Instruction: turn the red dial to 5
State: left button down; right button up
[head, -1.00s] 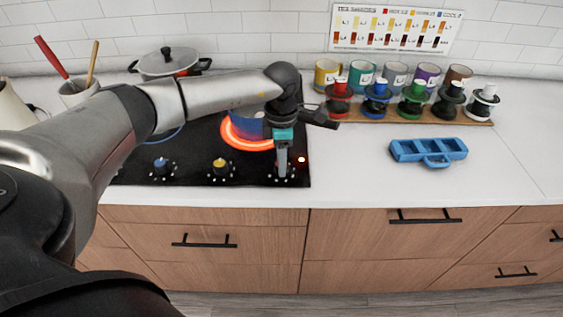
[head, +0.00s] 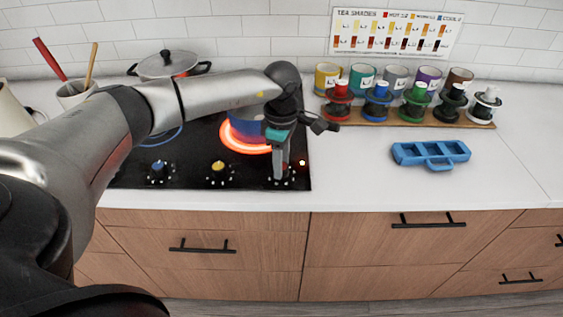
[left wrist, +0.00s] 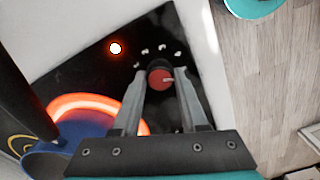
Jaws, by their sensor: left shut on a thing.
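The red dial (left wrist: 159,79) sits on the black cooktop panel, with white marks around part of it. In the left wrist view it lies between the fingertips of my left gripper (left wrist: 160,75), which is shut on it. A pale pointer line shows on its face; the number it points at is too small to read. In the head view my left gripper (head: 280,178) reaches down to the front right of the cooktop (head: 200,181) and mostly hides the dial. My right gripper is in neither view.
A burner (head: 240,151) glows orange beside my gripper under a blue pot (head: 246,128). A blue dial (head: 158,167) and a yellow dial (head: 218,168) sit to the left. A small red light (head: 302,162) is lit. A blue tray (head: 431,154) lies on the right counter.

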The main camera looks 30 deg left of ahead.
pick_arm(q)
jog(key=shift+c, duration=2.2)
grip_release()
notch_tip(320, 180, up, 15)
jog(key=p, duration=0.1)
jog(key=shift+r, duration=0.15)
